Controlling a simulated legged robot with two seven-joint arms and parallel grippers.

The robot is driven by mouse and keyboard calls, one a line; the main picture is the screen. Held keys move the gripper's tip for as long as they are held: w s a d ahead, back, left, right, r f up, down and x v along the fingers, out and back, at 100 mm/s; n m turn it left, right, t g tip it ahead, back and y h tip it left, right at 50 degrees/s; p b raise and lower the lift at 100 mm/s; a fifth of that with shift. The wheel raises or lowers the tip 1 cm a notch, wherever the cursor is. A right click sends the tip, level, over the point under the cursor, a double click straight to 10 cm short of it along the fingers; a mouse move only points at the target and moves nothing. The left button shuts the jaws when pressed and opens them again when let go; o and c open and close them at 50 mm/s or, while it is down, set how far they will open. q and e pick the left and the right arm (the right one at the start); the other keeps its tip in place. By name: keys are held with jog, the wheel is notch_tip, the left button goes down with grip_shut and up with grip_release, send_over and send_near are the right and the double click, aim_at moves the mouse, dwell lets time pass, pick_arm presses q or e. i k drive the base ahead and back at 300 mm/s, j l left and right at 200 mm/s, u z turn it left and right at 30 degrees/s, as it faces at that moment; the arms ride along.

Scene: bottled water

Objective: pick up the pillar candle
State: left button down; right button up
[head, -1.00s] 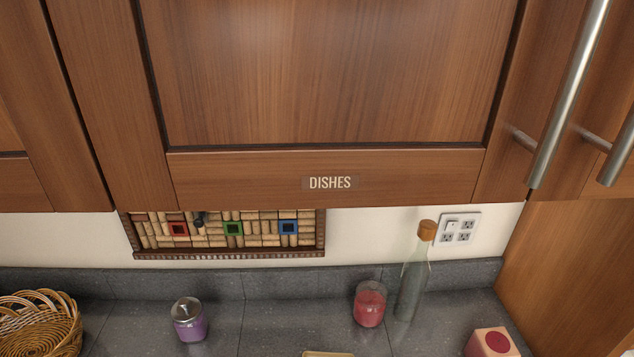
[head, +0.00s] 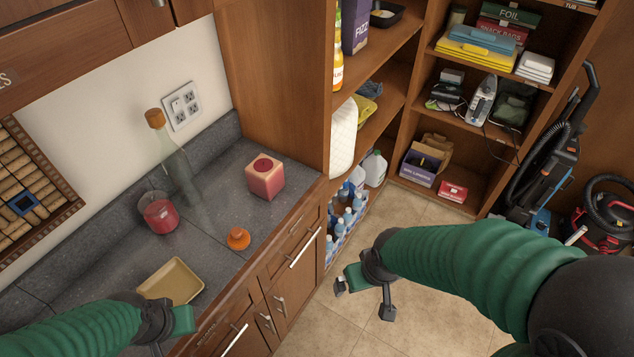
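A squarish pink block with a round red patch on top, which looks like the pillar candle (head: 262,182), stands upright on the dark grey counter (head: 215,205) near its right end. A red candle in a glass jar (head: 161,215) stands to its left. My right gripper (head: 364,299) is open and empty, over the floor in front of the cabinets, to the right of and apart from the pink block. My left gripper (head: 170,336) is at the counter's front edge, by the yellow dish; its fingers are partly cut off by the frame's bottom.
A clear corked bottle (head: 177,170), a small orange object (head: 238,238) and a yellow dish (head: 172,281) are on the counter. A wooden side panel (head: 272,80) rises behind the pink block. Pantry shelves (head: 385,105) and a vacuum (head: 545,165) are right. Floor (head: 410,215) is open.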

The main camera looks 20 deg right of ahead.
aim_at(264, 174)
jog(key=z, duration=0.1)
jog(key=i+l, duration=0.25)
jog(key=i+l+u, duration=0.3)
jog(key=l+u, duration=0.1)
jog(key=u, duration=1.3)
jog(key=i+l, duration=0.05)
jog(key=l, duration=0.05)
